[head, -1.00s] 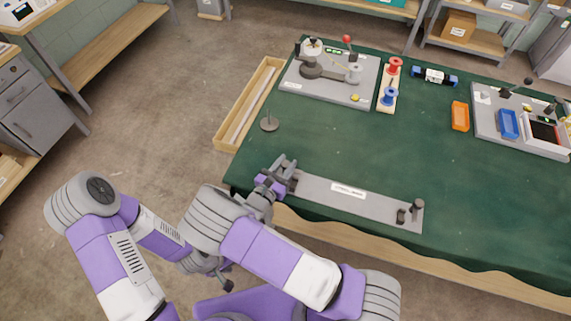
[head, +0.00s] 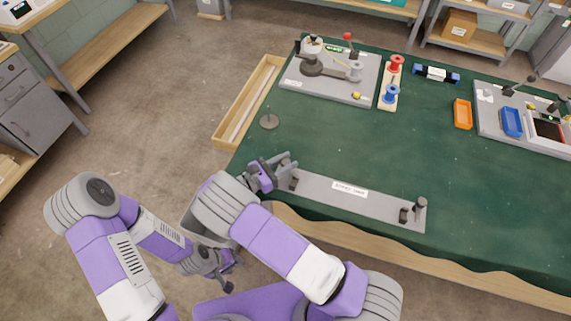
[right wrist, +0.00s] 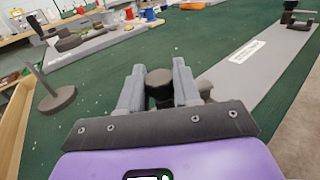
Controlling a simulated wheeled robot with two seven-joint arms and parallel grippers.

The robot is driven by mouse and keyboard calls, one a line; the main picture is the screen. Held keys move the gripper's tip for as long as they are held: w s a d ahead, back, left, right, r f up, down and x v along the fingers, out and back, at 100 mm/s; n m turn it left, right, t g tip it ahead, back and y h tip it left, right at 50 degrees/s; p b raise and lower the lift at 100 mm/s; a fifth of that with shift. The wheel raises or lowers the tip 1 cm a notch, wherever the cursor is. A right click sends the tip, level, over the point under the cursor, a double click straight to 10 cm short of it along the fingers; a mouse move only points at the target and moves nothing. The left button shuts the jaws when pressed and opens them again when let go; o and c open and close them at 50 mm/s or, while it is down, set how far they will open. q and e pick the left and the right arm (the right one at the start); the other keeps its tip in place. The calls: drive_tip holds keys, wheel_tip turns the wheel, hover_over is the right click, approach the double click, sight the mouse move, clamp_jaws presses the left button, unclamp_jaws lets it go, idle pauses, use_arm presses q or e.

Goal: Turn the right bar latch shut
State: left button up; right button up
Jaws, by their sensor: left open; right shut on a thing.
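A long grey plate (head: 320,191) lies along the table's front edge with a white label. At its right end stand two dark posts (head: 412,210); this end also shows in the right wrist view (right wrist: 300,18). My right gripper (head: 286,164) is at the plate's left end. In the right wrist view, its fingers (right wrist: 158,82) stand on either side of a dark round-topped knob (right wrist: 159,83) and are shut on it. The knob's lower part is hidden by the gripper. My left gripper (head: 222,268) is open and empty, low beside the table, off the plate.
A thin upright pin on a round base (head: 269,122) stands left of the plate, also in the right wrist view (right wrist: 57,97). A wooden tray (head: 247,105) lies at the left edge. Fixtures, spools and bins stand further back. The table's middle is clear.

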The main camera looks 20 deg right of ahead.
drive_tip(key=m+g+b, duration=0.1)
drive_tip(key=m+g, duration=0.1)
drive_tip(key=g, duration=0.2)
drive_tip(key=m+g+b, duration=0.2)
drive_tip(key=m+g, duration=0.1)
drive_tip(key=g, duration=0.1)
drive_tip(key=shift+w+m+h, duration=0.1)
drive_tip(key=shift+m+h, duration=0.2)
drive_tip(key=shift+h, duration=0.1)
drive_tip(key=shift+r+m+g+y+b, duration=0.1)
drive_tip(key=shift+m+g+y+b, duration=0.15)
drive_tip(key=shift+m+g, duration=0.6)
drive_tip(key=shift+m+g+y+b, duration=0.25)
drive_tip(key=shift+m+g, duration=0.1)
drive_tip(key=shift+g, duration=0.9)
drive_tip(key=shift+m+g, duration=0.3)
drive_tip(key=o, duration=1)
